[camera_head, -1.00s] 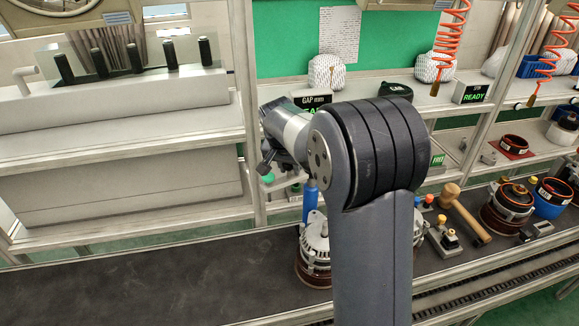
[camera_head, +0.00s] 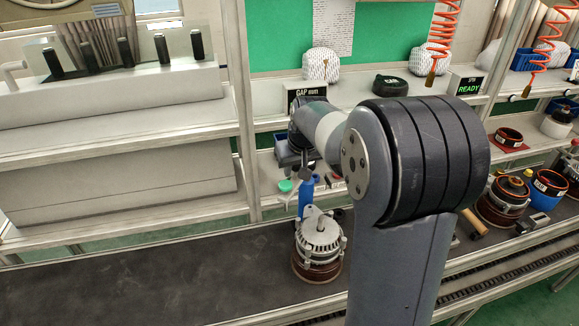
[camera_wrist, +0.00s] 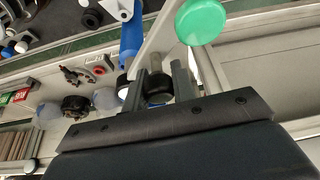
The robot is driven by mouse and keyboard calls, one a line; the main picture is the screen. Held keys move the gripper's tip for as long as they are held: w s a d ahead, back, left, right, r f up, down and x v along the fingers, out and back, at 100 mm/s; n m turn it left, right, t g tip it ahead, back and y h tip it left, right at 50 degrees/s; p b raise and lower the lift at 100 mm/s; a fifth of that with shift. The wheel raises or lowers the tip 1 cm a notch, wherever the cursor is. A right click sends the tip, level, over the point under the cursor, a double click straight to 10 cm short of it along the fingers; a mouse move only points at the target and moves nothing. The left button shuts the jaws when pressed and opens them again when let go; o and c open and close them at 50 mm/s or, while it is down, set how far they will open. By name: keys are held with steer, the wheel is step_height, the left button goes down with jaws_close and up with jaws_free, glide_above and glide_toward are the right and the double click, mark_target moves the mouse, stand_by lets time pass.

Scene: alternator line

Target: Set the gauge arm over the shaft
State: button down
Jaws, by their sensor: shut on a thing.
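The alternator (camera_head: 318,236) stands on the dark conveyor, with a short shaft pointing up from its grey top. Behind it is an upright blue cylinder (camera_head: 305,200), which shows in the wrist view too (camera_wrist: 130,40). My gripper (camera_head: 304,172) is above and just behind the alternator, partly hidden by my arm. In the wrist view my gripper's fingers (camera_wrist: 161,88) are shut on a black round knob (camera_wrist: 158,89). A pale bar (camera_wrist: 158,35) beside the knob looks like the gauge arm. I cannot tell whether it is over the shaft. A green knob (camera_wrist: 201,20) is close by.
The GAP display (camera_head: 303,93) stands on the shelf behind my arm. Shelf uprights (camera_head: 242,110) rise close to my wrist. The conveyor (camera_head: 150,285) is clear at left.

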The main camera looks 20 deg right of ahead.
steer(key=shift+s+d+n+g+y+b, duration=0.35)
steer(key=shift+d+n, duration=0.4)
steer(key=shift+n, duration=0.6)
steer(key=shift+s+d+n+g+y+b, duration=0.1)
steer(key=shift+s+d+n+y+b, duration=0.25)
steer(key=shift+d+n+y, duration=0.65)
steer(key=shift+s+d+n+g+y+b, duration=0.1)
steer(key=shift+s+d+n+g+b, duration=0.35)
steer(key=shift+n, duration=1.2)
steer(key=shift+w+d, duration=0.1)
steer(key=shift+w, duration=0.05)
steer(key=c, duration=1.2)
jaws_free()
steer(key=v, duration=1)
steer(key=shift+s+d+r+b, duration=0.1)
steer(key=shift+s+r+b, duration=0.15)
steer(key=shift+r+b, duration=0.1)
